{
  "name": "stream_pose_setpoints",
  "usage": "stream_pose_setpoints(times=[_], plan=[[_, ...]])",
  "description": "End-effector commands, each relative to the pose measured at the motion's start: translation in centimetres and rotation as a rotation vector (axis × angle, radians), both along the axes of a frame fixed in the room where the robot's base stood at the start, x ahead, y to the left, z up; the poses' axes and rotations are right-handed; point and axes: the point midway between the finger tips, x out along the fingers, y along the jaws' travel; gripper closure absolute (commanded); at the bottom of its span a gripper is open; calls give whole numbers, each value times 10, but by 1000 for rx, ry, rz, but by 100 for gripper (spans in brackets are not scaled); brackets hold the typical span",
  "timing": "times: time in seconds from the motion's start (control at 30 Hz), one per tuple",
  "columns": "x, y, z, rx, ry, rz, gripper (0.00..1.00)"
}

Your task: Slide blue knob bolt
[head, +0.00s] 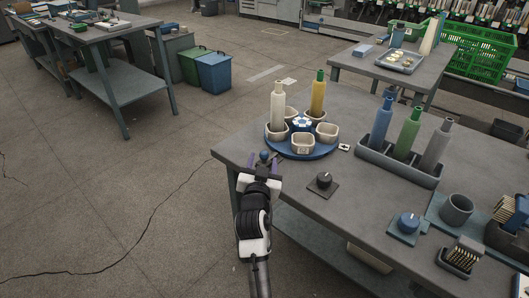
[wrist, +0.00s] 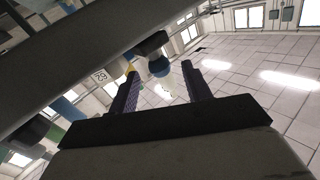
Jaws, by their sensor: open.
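A small blue knob (head: 264,155) shows at the table's left edge, beside the round blue turntable (head: 318,153). In the wrist view my gripper (wrist: 160,76) also stands open and seems empty; I cannot tell if a finger touches the knob. The bolt's shaft cannot be made out.
The turntable carries pale cups and two tall cones. A black knob (head: 323,180) on a plate and another blue knob (head: 408,222) on a blue plate stand on the grey table (head: 370,200). A grey rack (head: 398,168) holds three coloured cones. Open floor lies left.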

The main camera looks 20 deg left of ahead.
Motion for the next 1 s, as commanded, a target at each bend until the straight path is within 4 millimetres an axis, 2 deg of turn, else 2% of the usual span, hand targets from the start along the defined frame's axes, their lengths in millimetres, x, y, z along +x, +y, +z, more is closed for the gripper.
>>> stream_pose_setpoints(times=[0.1,0.23,0.6,1.0], plan=[[19,4,2,-2,-1,-1,51],[31,7,1,-1,-1,-1,51],[37,8,0,0,0,-1,51],[36,9,0,0,0,0,100]])
